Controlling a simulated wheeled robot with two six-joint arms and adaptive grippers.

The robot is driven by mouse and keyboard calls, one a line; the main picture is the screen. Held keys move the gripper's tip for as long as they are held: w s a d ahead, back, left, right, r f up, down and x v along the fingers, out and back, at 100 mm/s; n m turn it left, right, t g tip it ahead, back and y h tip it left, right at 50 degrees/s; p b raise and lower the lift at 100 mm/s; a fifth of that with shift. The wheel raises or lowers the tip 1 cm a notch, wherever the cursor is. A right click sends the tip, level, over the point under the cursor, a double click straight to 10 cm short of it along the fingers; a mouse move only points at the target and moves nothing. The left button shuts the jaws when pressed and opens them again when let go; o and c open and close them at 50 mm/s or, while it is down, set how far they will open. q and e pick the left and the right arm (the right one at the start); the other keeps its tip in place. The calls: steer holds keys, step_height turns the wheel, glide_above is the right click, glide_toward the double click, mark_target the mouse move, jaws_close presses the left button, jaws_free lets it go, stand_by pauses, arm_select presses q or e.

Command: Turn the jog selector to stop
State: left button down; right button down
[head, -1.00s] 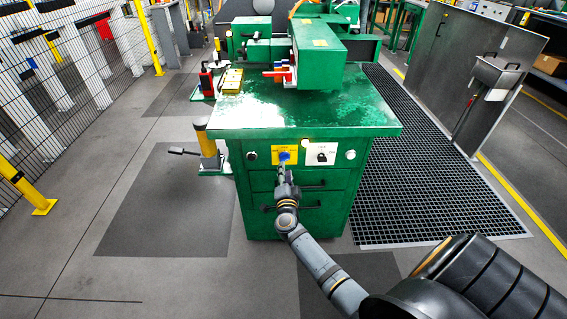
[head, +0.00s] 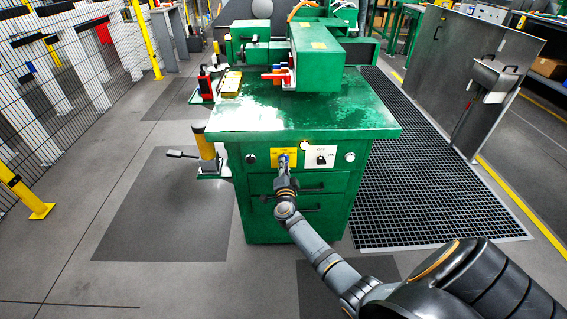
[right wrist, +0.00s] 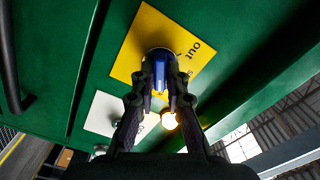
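The jog selector (right wrist: 158,70) is a blue knob with a raised grip bar on a yellow plate (right wrist: 190,33). It is on the front of the green machine cabinet, and the plate also shows in the head view (head: 292,153). In the right wrist view the bar runs nearly upright in the picture, and part of the plate's lettering is hidden. My right gripper (right wrist: 160,88) has one finger on each side of the bar, close to it. I cannot tell whether the fingers touch it. My left gripper is out of view.
A white plate with a black knob (head: 320,157) is right of the yellow plate. A lit lamp (head: 305,145) sits between and above them. Drawer handles (head: 300,189) stick out below. A yellow post with a lever (head: 205,146) stands left of the cabinet.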

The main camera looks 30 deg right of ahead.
steer(key=n+p, duration=0.3)
steer(key=n, duration=0.1)
steer(key=shift+n+p, duration=0.3)
steer(key=shift+p, duration=0.1)
stand_by(0.4)
